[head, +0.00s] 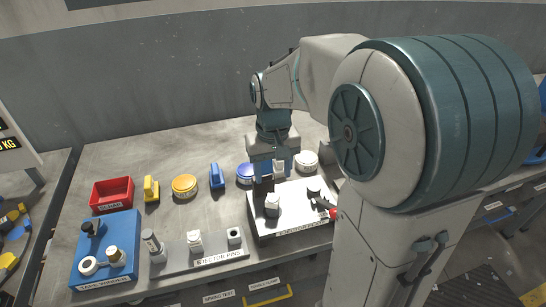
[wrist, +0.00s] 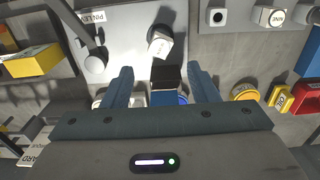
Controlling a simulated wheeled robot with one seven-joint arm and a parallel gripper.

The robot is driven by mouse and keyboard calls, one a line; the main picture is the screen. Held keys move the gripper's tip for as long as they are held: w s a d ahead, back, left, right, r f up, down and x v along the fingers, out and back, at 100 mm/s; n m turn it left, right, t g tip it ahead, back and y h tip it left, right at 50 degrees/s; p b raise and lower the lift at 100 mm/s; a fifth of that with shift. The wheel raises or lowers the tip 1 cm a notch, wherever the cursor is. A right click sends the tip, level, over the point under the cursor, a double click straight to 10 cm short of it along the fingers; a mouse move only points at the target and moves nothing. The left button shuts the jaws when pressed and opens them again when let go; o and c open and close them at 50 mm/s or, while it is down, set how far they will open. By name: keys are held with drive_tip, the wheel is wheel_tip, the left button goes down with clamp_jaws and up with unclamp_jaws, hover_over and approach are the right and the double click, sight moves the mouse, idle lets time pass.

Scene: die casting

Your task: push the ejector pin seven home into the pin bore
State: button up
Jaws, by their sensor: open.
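A pale pin (head: 272,204) with a label stands upright in the white fixture (head: 300,223). It also shows in the wrist view (wrist: 160,43), where its label is too small to read with certainty. The bore under it is hidden by the pin, and I cannot tell how deep it sits. My gripper (head: 272,180) points down behind the pin, at the fixture's far side. In the wrist view its two fingers (wrist: 160,70) are spread, with the pin beyond the tips and apart from them. A black and blue block (wrist: 164,78) shows between the fingers; I cannot tell whether they touch it.
A lever with a red knob (head: 333,213) is at the fixture's right. The grey pin rack (head: 212,259) stands left, with one open hole and a pin marked NINE (wrist: 272,17). A blue tray (head: 122,272), red bin (head: 112,192) and several coloured items lie around.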

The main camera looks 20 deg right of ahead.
wheel_tip(320, 180, up, 4)
drive_tip(key=shift+r, duration=0.1)
idle(0.9)
drive_tip(key=s+f+t, duration=0.3)
drive_tip(key=s, duration=1)
drive_tip(key=shift+s, duration=0.25)
